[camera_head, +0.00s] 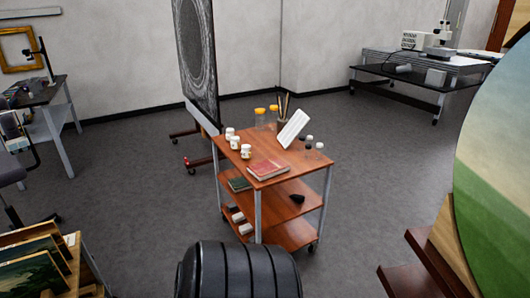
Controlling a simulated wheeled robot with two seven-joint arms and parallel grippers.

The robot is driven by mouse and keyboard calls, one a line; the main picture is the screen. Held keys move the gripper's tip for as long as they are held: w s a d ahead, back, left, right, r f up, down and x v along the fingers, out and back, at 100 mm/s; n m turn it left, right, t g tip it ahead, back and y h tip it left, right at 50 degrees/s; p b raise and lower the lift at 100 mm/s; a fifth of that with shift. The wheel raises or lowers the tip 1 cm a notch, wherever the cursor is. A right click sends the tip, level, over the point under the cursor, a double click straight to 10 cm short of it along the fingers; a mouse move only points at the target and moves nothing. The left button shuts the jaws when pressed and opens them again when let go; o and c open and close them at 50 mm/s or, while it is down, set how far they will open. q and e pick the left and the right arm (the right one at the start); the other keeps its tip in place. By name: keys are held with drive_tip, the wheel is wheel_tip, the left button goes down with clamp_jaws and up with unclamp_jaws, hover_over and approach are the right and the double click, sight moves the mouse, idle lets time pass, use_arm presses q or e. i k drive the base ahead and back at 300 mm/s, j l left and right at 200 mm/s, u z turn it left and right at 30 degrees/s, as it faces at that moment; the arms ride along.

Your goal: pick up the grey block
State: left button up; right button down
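A small light grey block (436,77) sits on the black-topped table (380,71) at the back right, close to its front edge. It is far off and small, so I cannot tell for sure that it is the grey block. A second small greyish object (403,68) lies on the same table to its left; its shape is unclear. Neither of my grippers shows in the head view, and nothing is seen touching either object.
A wooden three-tier cart (285,181) with jars, a red book (268,169) and a white card (293,129) stands mid-room. A large dark panel (198,62) stands behind it. A big round painting (500,160) fills the right edge. Grey floor is open between cart and table.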

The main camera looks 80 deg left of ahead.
sight(231, 207)
drive_tip(key=u, duration=2.75)
